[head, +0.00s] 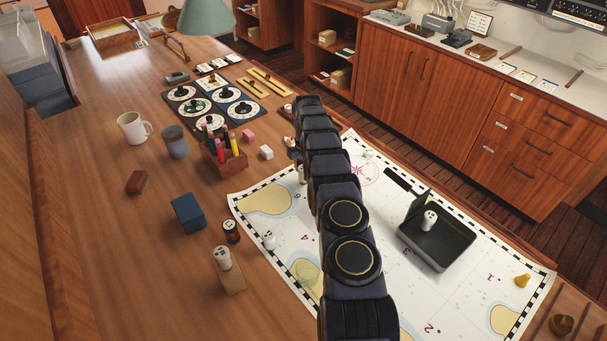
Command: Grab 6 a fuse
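Several small white pieces with dark marks, which may be fuses, are in the head view; I cannot tell for certain. One white piece (429,220) is in an open black tray (447,247) on the chart (470,300). Another white piece (222,258) is on a wooden block (231,280) at the front left. A third (269,241) stands on the chart's left part. A pale piece (302,174) shows just left of my arm. My arm runs away from the camera across the chart. My gripper (294,153) is mostly hidden behind it, so its fingers are unclear.
Round dials (210,122) lie farther back. The table's left part has free room.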

